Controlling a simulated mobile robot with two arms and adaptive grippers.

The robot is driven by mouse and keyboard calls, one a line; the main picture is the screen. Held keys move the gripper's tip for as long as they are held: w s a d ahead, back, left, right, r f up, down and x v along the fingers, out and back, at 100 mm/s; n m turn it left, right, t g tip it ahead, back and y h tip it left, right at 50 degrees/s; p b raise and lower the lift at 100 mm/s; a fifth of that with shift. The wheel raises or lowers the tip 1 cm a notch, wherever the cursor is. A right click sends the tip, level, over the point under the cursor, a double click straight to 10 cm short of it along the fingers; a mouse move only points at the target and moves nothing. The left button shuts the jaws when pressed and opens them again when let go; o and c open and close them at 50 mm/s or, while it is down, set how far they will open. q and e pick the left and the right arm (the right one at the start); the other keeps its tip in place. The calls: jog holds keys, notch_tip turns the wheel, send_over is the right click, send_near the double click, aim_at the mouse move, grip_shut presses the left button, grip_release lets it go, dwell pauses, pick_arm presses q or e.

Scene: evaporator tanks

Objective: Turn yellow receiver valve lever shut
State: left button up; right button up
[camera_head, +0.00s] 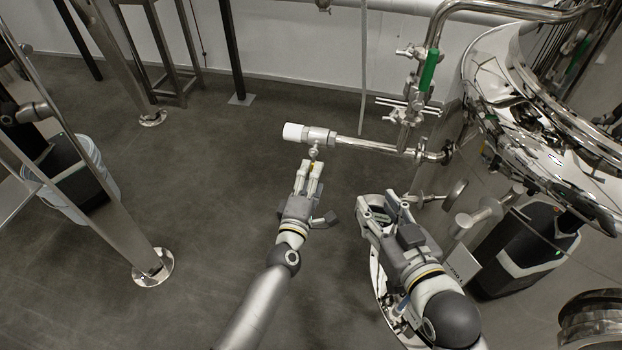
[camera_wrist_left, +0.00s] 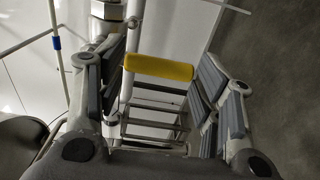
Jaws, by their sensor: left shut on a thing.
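The yellow valve lever (camera_wrist_left: 158,67) lies crosswise between the fingers of my left gripper (camera_wrist_left: 160,85) in the left wrist view, its ends at the two finger pads. In the head view my left gripper (camera_head: 309,176) is just below the valve (camera_head: 318,136) on the horizontal steel pipe (camera_head: 370,146), which ends in a white cap (camera_head: 293,132). The gripper is shut on the lever. Only a small bit of yellow shows between the fingers there. My right gripper (camera_head: 378,208) is lower right of the valve, fingers apart, with nothing seen between them.
A polished tank (camera_head: 515,125) fills the right side. A green handle (camera_head: 429,70) sits on a vertical pipe above the valve's pipe.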

pick_arm(q)
jog(key=o, duration=1.5)
jog(key=shift+c, duration=0.2)
jog(key=shift+s, duration=0.1)
jog(key=v, duration=1.2)
